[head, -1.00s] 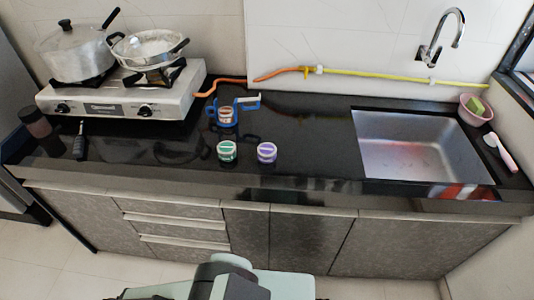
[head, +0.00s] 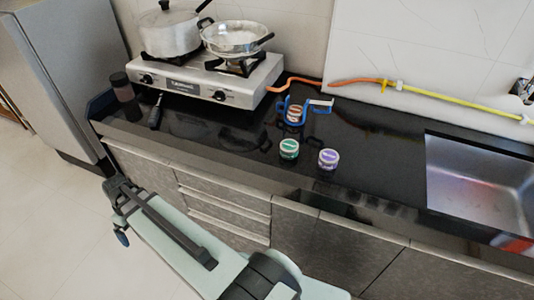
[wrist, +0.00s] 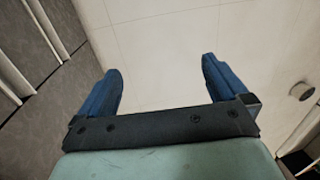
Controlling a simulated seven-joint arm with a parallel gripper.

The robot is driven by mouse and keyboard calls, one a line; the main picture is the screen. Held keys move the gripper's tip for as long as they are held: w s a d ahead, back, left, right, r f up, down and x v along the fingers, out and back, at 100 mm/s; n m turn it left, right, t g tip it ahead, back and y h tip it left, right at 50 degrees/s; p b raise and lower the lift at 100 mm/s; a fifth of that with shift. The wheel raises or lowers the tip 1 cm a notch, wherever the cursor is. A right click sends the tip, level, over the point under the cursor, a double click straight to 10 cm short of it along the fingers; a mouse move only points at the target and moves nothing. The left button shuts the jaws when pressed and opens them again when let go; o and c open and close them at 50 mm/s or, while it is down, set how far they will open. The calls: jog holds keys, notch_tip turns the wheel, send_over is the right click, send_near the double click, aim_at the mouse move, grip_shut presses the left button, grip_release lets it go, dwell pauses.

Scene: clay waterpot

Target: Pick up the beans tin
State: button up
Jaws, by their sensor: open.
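Three small tins stand on the black counter in the head view: a green-labelled tin (head: 289,149), a purple-labelled tin (head: 328,159) to its right, and a reddish-brown tin (head: 294,114) behind them. A blue object partly surrounds the reddish-brown tin. The labels are too small to read, so I cannot tell which is the beans tin. My gripper (wrist: 160,78) is open and empty in the wrist view, its blue fingers apart over bare floor. In the head view my arm reaches left, in front of the cabinets and well away from the tins. No tin shows in the wrist view.
A gas stove (head: 205,82) with a pot (head: 167,32) and a pan (head: 235,38) stands at the back left. A dark jar (head: 121,86) is left of it. The sink (head: 480,190) is at right. An orange hose runs behind the tins. Floor at left is clear.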

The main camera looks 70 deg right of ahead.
jog(key=w+d+r+m+t, duration=0.1)
jog(key=d+r+m+t, duration=0.1)
jog(key=d+r, duration=1.3)
jog(key=s+d+r+m, duration=0.1)
jog(key=s+d+r, duration=0.1)
jog(key=d, duration=0.3)
jog(key=s+d+r+m+h, duration=0.1)
jog(key=s+d+r+m, duration=0.1)
jog(key=s+d, duration=0.2)
jog(key=s+d+r+m, duration=0.1)
jog(key=s+d+r, duration=0.1)
jog(key=s+d, duration=0.2)
jog(key=shift+d+r+m+h, duration=0.2)
jog(key=shift+d+m+h, duration=0.1)
jog(key=shift+d, duration=0.6)
jog(key=s+d+r+m, duration=0.3)
jog(key=s+d, duration=0.4)
jog(key=s, duration=0.3)
jog(key=m+g, duration=0.2)
jog(key=m, duration=1)
send_near(331, 154)
jog(key=f, duration=0.5)
jog(key=shift+s+a, duration=0.2)
